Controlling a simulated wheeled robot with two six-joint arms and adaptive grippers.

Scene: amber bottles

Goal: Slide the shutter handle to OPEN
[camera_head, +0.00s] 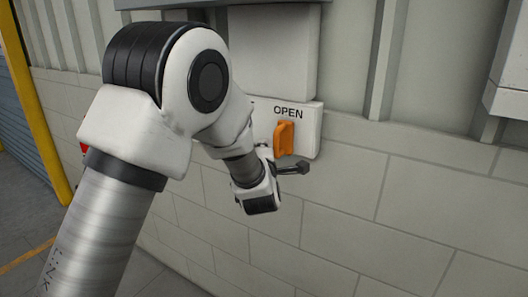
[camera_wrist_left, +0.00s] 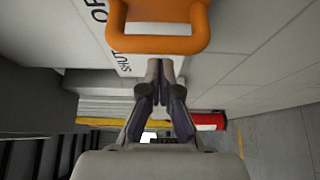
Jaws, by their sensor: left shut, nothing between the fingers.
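The orange shutter handle (camera_head: 284,138) stands out from a pale panel (camera_head: 310,117) on the wall, just below the word OPEN. In the left wrist view the handle (camera_wrist_left: 158,45) is a rounded loop cut off by the top edge, with the word SHUT and part of OPEN to its left. My left gripper (camera_head: 303,168) is shut and empty, a little below the handle in the head view. In the left wrist view its fingertips (camera_wrist_left: 160,66) meet close to the handle's bar; I cannot tell whether they touch it. My arm hides the panel's left part.
A grey box (camera_head: 515,70) is on the wall at the upper right. A yellow post (camera_head: 35,110) stands at the far left. A red object (camera_wrist_left: 210,121) shows beyond the gripper in the left wrist view. The block wall (camera_head: 400,200) to the right is clear.

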